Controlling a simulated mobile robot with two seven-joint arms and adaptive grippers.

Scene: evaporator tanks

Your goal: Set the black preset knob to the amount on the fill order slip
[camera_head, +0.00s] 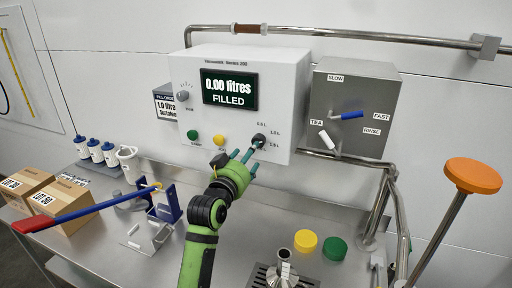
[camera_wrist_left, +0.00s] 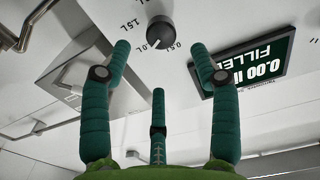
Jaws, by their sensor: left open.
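The black preset knob (camera_head: 258,141) is at the lower right of the white control box, with litre marks around it. The exact setting is hard to read. My left gripper (camera_head: 247,158) is open just in front of the knob. Its teal fingers (camera_wrist_left: 160,55) are spread either side of the knob in the wrist view, with no clear contact. The fill order slip (camera_head: 166,104), left of the box, appears to read 1.0 litres.
The display (camera_head: 229,89) reads 0.00 litres FILLED. A green button (camera_head: 192,135) and yellow button (camera_head: 219,139) sit left of the knob. A grey panel (camera_head: 350,110) with blue and white levers is on the right. A red-and-blue bar (camera_head: 85,212) extends over the bench.

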